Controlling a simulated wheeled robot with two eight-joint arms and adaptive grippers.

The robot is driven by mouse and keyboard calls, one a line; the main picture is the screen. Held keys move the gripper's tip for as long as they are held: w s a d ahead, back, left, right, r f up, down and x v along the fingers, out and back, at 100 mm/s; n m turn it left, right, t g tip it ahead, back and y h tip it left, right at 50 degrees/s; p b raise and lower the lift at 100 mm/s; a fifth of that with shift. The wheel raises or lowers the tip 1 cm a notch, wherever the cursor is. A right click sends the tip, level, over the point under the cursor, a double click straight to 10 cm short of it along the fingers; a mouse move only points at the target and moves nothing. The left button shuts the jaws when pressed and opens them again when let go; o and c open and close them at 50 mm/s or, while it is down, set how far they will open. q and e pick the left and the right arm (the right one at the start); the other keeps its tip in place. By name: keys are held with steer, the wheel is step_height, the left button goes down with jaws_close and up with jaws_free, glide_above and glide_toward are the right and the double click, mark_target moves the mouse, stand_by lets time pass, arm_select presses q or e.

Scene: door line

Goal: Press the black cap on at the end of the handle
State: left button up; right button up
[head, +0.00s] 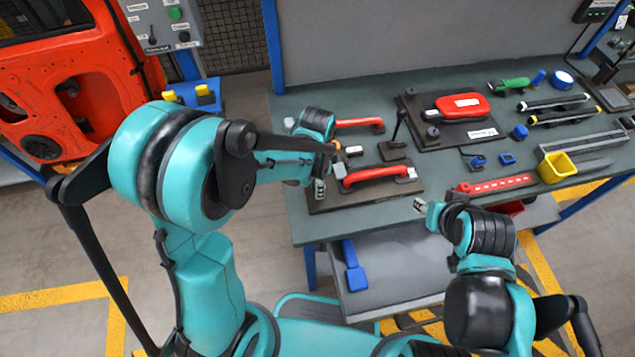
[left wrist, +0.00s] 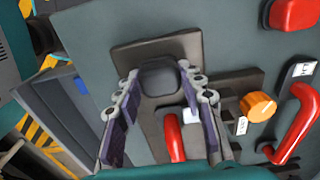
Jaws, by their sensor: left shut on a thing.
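The black cap (left wrist: 160,78) sits between the fingertips of my left gripper (left wrist: 160,92) in the left wrist view, and the gripper is shut on it. The red handle (left wrist: 172,138) runs from near the cap toward the bottom of that view. In the head view the red handle (head: 380,173) lies on a dark board on the bench. My left gripper (head: 320,188) is at its left end there, with the cap hidden or too small to make out. I cannot tell whether cap and handle touch. My right gripper (head: 420,205) is over the bench's front edge, apart from the handle.
A second red handle (head: 360,123) lies behind. An orange knob (left wrist: 258,107) is close to my left fingers. A black lever (head: 399,125) stands upright behind the handle. A yellow cup (head: 556,168) and a red perforated bar (head: 495,186) lie to the right.

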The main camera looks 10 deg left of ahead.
arm_select(q)
steer(key=shift+f, duration=0.1)
steer(key=o, duration=1.2)
step_height(320, 180, up, 12)
